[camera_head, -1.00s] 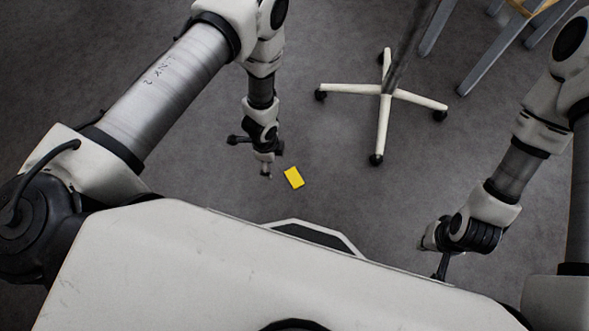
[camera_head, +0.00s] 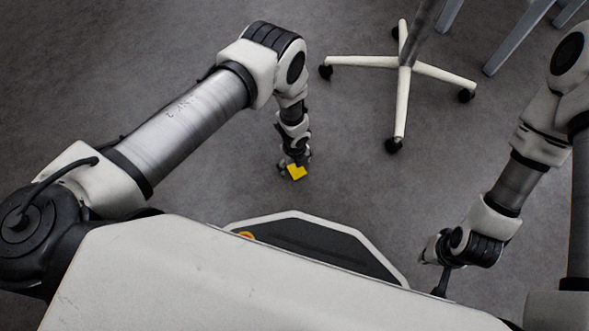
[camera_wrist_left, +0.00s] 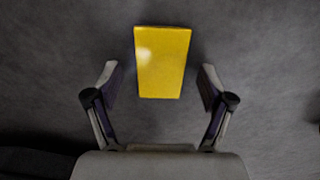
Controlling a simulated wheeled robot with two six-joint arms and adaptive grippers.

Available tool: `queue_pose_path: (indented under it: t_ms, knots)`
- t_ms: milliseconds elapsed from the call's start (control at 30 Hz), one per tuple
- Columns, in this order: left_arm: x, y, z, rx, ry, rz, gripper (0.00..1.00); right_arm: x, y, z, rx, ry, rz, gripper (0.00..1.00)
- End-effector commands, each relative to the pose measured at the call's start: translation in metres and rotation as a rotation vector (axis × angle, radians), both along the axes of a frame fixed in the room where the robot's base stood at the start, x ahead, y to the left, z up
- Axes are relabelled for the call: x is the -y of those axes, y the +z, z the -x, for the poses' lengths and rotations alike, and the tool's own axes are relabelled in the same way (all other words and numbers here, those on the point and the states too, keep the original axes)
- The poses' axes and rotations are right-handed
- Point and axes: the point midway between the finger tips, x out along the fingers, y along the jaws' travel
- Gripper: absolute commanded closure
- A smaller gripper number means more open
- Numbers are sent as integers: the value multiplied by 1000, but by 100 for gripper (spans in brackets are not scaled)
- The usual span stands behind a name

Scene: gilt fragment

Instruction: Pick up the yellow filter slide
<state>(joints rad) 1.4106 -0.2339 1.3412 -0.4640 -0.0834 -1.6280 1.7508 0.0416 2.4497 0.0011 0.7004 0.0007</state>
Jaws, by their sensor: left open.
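The yellow filter slide (camera_head: 297,173) is a small flat rectangle on the grey floor, partly covered by my left gripper in the head view. In the left wrist view the yellow filter slide (camera_wrist_left: 162,62) lies ahead of and between the two fingers, with a gap on each side. My left gripper (camera_head: 295,168) points down over it, open and empty; its fingers also show in the left wrist view (camera_wrist_left: 160,85). My right gripper (camera_head: 436,272) hangs at the lower right, away from the slide; its fingers are too unclear to judge.
A white star-shaped stand base on casters (camera_head: 400,75) stands on the floor beyond the slide. Grey-blue furniture legs (camera_head: 520,38) are at the top right. The floor around the slide is clear.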

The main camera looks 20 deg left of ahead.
Motion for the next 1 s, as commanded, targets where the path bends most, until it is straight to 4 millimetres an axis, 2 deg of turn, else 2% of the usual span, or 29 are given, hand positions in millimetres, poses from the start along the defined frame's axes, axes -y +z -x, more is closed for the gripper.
queue_pose_path:
  t_ms: [167,233,333,467,500,767,1000]
  knots:
    - [0,0,-1,1,1,0,19,0,1,-1,2,-1,0,100]
    - [0,0,-1,1,1,0,36,0,1,-1,2,-1,0,100]
    - [0,0,-1,1,1,0,72,0,1,-1,2,-1,0,100]
    - [0,0,-1,1,2,0,72,0,1,0,1,-1,0,100]
    - [0,0,-1,1,2,0,77,0,1,0,1,-1,0,100]
    - [0,3,-1,1,2,0,77,0,3,0,1,0,0,100]
    - [3,25,1,2,8,1,77,0,20,0,-1,2,0,100]
